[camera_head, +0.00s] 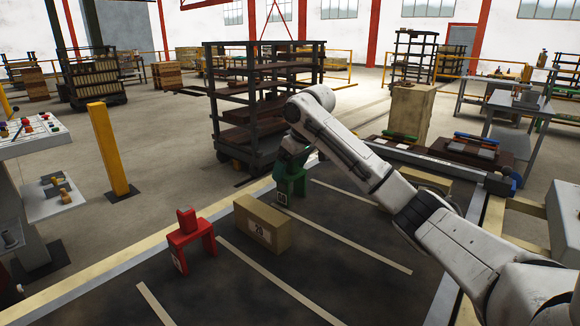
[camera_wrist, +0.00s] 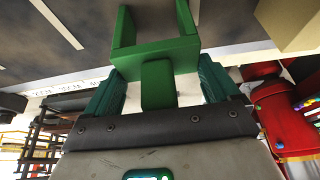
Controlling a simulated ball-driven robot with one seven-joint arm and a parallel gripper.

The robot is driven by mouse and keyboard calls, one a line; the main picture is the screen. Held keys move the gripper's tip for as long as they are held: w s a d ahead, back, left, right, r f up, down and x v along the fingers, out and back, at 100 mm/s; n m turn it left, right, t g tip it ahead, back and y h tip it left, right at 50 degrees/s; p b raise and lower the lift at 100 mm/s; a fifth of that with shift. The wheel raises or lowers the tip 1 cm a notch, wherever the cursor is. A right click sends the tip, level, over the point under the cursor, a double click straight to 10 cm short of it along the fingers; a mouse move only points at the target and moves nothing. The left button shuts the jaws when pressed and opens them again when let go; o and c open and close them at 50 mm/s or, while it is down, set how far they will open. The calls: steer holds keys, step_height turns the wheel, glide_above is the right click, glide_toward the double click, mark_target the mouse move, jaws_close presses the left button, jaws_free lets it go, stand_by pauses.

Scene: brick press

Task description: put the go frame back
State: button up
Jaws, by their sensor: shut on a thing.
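The green frame (camera_head: 291,184), which I take for the go frame, is at the far part of the dark mat, with a small white label on its front. My gripper (camera_head: 293,158) is above it, with its fingers on both sides of the knob. In the wrist view the frame (camera_wrist: 155,50) looks upright to the gripper, its knob between the teal fingers of my gripper (camera_wrist: 160,85). I cannot tell whether its feet touch the mat. A red frame (camera_head: 190,238) stands on the mat at the left, with a knob on top.
A tan block marked 20 (camera_head: 263,222) stands between the two frames. White lines cross the dark mat (camera_head: 330,270). A dark shelf rack (camera_head: 262,100) is behind the green frame. A yellow post (camera_head: 112,150) and a white control panel (camera_head: 32,130) stand left. Bare mat lies in front.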

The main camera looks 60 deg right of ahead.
steer(key=o, duration=1.1)
steer(key=shift+c, duration=0.2)
steer(key=v, duration=1.2)
steer(key=shift+s+r, duration=0.1)
